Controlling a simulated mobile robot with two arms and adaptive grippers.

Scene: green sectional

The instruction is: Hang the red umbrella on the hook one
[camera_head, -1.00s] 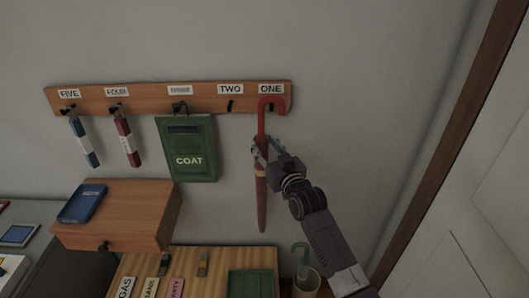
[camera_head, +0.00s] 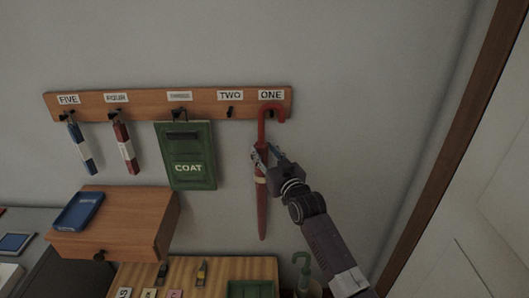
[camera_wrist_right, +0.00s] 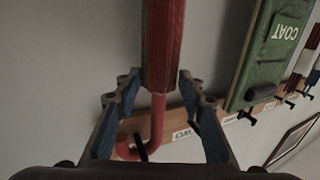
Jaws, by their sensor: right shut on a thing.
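The red umbrella (camera_head: 262,210) hangs upright, tip down, below the right end of the wooden hook board (camera_head: 200,104). Its curved handle (camera_head: 272,107) is just under the label ONE (camera_head: 271,95). My right gripper (camera_head: 266,157) is shut on the umbrella just below the handle. In the right wrist view my fingers (camera_wrist_right: 158,88) are on either side of the umbrella (camera_wrist_right: 164,45). There, dark hook one (camera_wrist_right: 140,147) shows inside the handle's curve; I cannot tell whether the handle rests on it. My left gripper is not in view.
Hook two (camera_head: 229,112) is empty. The green COAT board (camera_head: 187,155) hangs to its left, with striped items (camera_head: 125,147) further left. A wooden box (camera_head: 115,220) with a blue tray (camera_head: 79,211) is below. A cup with a green-handled item (camera_head: 303,270) stands below the umbrella.

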